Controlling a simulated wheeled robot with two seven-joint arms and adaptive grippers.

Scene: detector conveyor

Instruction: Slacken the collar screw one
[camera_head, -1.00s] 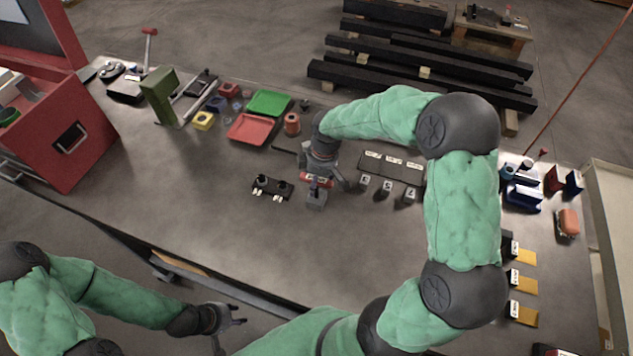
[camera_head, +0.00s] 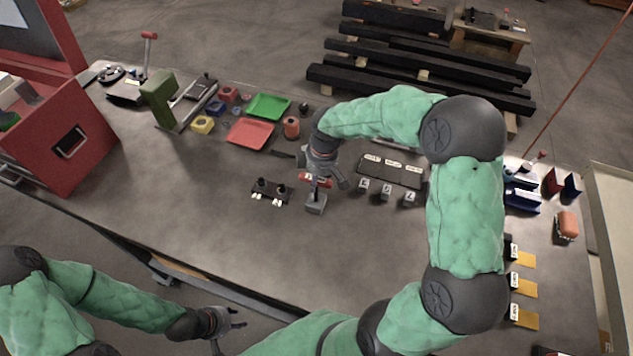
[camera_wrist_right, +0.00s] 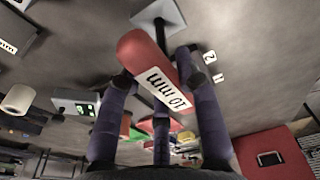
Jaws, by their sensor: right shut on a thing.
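My right gripper (camera_head: 318,177) is shut on a red driver handle (camera_head: 309,179) labelled "10 mm" in the right wrist view (camera_wrist_right: 153,66). A thin shaft runs from the handle toward a small grey block (camera_head: 316,205) on the bench, also seen in the wrist view (camera_wrist_right: 160,17). Whether the shaft still sits in the block is unclear. Left of it lies a black plate (camera_head: 268,192) with two dark round posts and small white tags; the collar screws are too small to make out. My left gripper (camera_head: 238,318) is open and empty beyond the bench's near edge.
Three labelled grey blocks (camera_head: 386,195) stand right of the gripper, before a dark labelled panel (camera_head: 390,172). Red (camera_head: 250,133) and green (camera_head: 268,107) trays and a red-brown cylinder (camera_head: 291,128) lie behind. The bench front is mostly clear.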

